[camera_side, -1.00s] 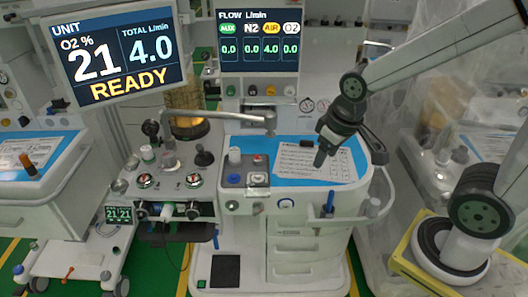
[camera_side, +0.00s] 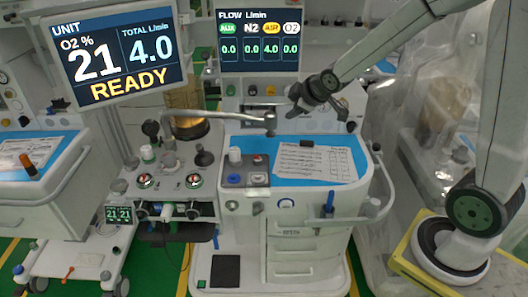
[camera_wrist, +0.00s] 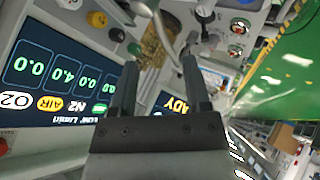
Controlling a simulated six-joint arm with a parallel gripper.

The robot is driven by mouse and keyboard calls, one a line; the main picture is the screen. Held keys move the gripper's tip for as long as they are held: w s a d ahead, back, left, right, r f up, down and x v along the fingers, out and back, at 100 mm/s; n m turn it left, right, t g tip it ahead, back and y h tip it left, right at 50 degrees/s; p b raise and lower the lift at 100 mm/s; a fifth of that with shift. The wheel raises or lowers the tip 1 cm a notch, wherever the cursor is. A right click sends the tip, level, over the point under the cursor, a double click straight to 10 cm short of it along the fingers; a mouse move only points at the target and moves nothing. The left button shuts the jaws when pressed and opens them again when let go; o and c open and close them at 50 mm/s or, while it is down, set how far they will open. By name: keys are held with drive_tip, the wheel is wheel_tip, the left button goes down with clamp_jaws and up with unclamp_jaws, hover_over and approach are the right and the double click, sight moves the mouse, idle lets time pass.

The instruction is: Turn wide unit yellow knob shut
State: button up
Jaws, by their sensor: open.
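The wide unit is the cart with the FLOW L/min screen (camera_side: 258,41), which reads AIR 4.0 and 0.0 for the other gases. Its yellow knob (camera_side: 270,90) sits in a row of knobs just below that screen. The yellow knob also shows in the wrist view (camera_wrist: 97,20), at upper left, beside a black knob (camera_wrist: 117,34) and a green knob (camera_wrist: 135,48). My gripper (camera_wrist: 160,60) is open, with nothing between its fingers. In the side view it hangs right of the knob row, apart from the yellow knob, and seems to cover the row's right end.
A jointed metal arm (camera_side: 225,116) crosses in front of the unit below the knobs. The UNIT monitor (camera_side: 115,55) reads READY at left. A blue worktop with a paper (camera_side: 315,160) lies below my gripper. A rail (camera_side: 385,195) edges the cart's right side.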

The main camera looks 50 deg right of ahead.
sight(274, 92)
drive_tip(key=w+d+f+n+t+y, duration=0.1)
drive_tip(key=w+d+n+t+y, duration=0.1)
drive_tip(key=w+d+n+t, duration=0.8)
drive_tip(key=f, duration=0.1)
drive_tip(key=f+n+g, duration=0.1)
drive_tip(key=f, duration=0.1)
drive_tip(key=d+f+n, duration=0.1)
drive_tip(key=shift+w+d+f+g, duration=0.1)
drive_tip(key=shift+w+f+g, duration=0.25)
drive_tip(key=shift+w+g, duration=0.05)
drive_tip(key=shift+w, duration=0.15)
drive_tip(key=shift+w+f, duration=0.15)
drive_tip(key=shift+w, duration=1.75)
drive_tip(key=shift+w+f, duration=0.15)
drive_tip(key=shift+w, duration=1.7)
clamp_jaws()
